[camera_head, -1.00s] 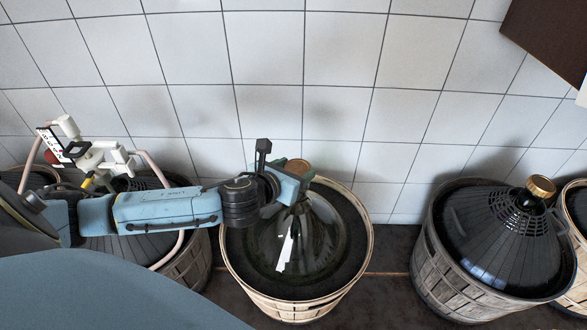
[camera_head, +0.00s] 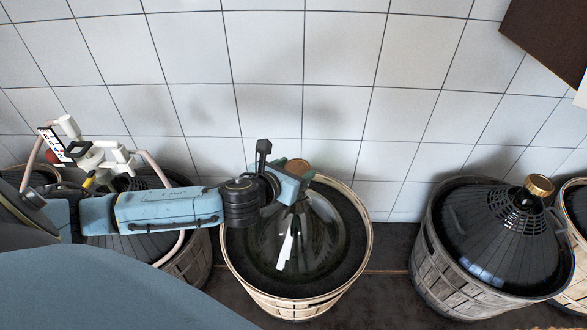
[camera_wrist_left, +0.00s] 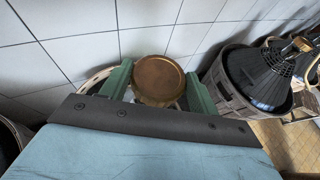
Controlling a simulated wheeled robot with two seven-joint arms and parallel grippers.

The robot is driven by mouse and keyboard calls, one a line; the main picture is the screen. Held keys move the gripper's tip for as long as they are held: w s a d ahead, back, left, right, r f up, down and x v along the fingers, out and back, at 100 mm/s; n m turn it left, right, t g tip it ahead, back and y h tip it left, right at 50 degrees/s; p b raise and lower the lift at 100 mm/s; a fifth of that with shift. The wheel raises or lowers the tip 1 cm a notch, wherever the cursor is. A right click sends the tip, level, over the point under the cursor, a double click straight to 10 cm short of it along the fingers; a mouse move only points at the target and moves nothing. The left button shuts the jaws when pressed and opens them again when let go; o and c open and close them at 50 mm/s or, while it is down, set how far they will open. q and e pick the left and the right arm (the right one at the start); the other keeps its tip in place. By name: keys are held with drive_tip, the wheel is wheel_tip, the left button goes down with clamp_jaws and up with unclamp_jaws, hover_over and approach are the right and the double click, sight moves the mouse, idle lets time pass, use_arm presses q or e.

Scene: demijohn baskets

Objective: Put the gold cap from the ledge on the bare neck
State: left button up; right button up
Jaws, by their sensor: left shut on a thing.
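My left gripper (camera_head: 296,175) reaches in from the left over the middle demijohn (camera_head: 318,235), a dark glass one in a light wooden basket. It is shut on a gold cap (camera_wrist_left: 159,80), which sits between the two green fingers in the left wrist view. In the head view the cap (camera_head: 297,166) shows as a brownish disc at the fingertips, right over the top of the middle demijohn. The gripper hides the neck, so I cannot tell whether the cap touches it. My right gripper is not in view.
A black-covered demijohn (camera_head: 505,235) with its own gold cap (camera_head: 539,186) stands in a grey basket at the right. Another basket (camera_head: 185,270) stands at the left, under a white device with pink tubing (camera_head: 95,155). The tiled wall (camera_head: 300,60) is close behind.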

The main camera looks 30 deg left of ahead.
use_arm(q)
drive_tip(key=shift+f+b, duration=0.75)
drive_tip(key=shift+f, duration=0.85)
drive_tip(key=o, duration=1)
drive_tip(key=shift+o, duration=0.2)
drive_tip(key=shift+s, duration=0.15)
drive_tip(key=b+v, duration=0.1)
drive_tip(key=v, duration=1.2)
drive_tip(key=shift+d, duration=0.1)
